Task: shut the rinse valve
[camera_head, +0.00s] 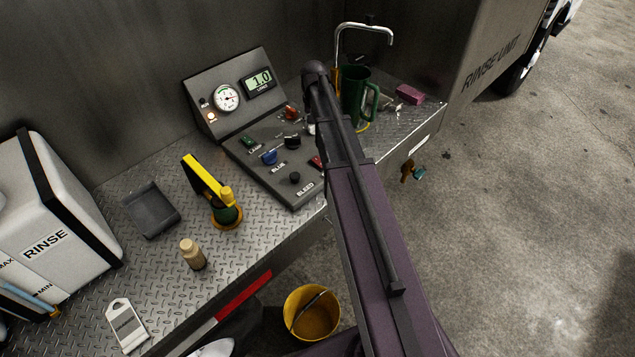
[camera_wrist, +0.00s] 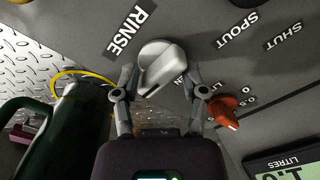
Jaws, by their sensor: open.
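In the wrist view a pale grey knob with a raised bar handle (camera_wrist: 165,66) sits on the dark panel beside the RINSE label (camera_wrist: 130,30). Its bar lies on a slant. SPOUT and SHUT labels (camera_wrist: 283,35) are to its right. My gripper (camera_wrist: 160,84) is open, with one finger on each side of the knob's near part. I cannot tell whether the fingers touch it.
An orange-red knob (camera_wrist: 228,112) is close to the right finger. A green jug (camera_head: 356,94) stands under the curved spout (camera_head: 362,27); it also fills the wrist view's left (camera_wrist: 68,122). The display (camera_head: 261,82) reads 1.0. A yellow bucket (camera_head: 311,313) stands below.

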